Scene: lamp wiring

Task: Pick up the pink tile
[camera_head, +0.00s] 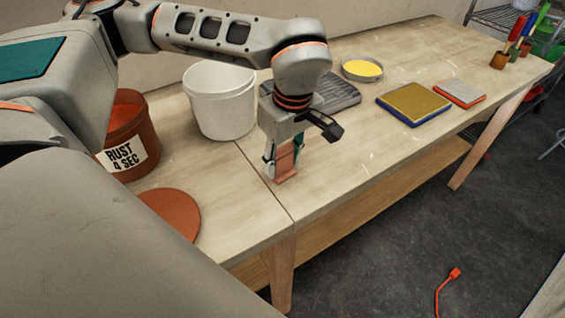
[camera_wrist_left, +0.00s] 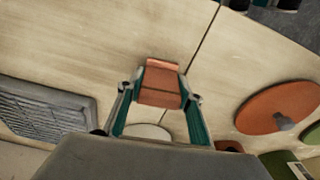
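The pink tile (camera_head: 285,159) is a salmon-pink block near the front of the wooden table (camera_head: 335,190), beside the seam in its top. My left gripper (camera_head: 284,160) points down over it with one teal-padded finger on each side. In the left wrist view the pink tile (camera_wrist_left: 160,88) lies between the fingertips of my left gripper (camera_wrist_left: 161,98). The fingers sit very close to its sides; whether they press on it is unclear. Its lower end seems to be at the table surface. My right gripper is not in view.
A white bucket (camera_head: 220,100) stands behind the gripper, and a rust-coloured bucket (camera_head: 130,135) and round lid (camera_head: 172,212) are to the left. A grey ribbed tray (camera_head: 337,95), yellow dish (camera_head: 362,69), yellow-topped pad (camera_head: 414,103) and red-edged pad (camera_head: 459,92) lie to the right.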

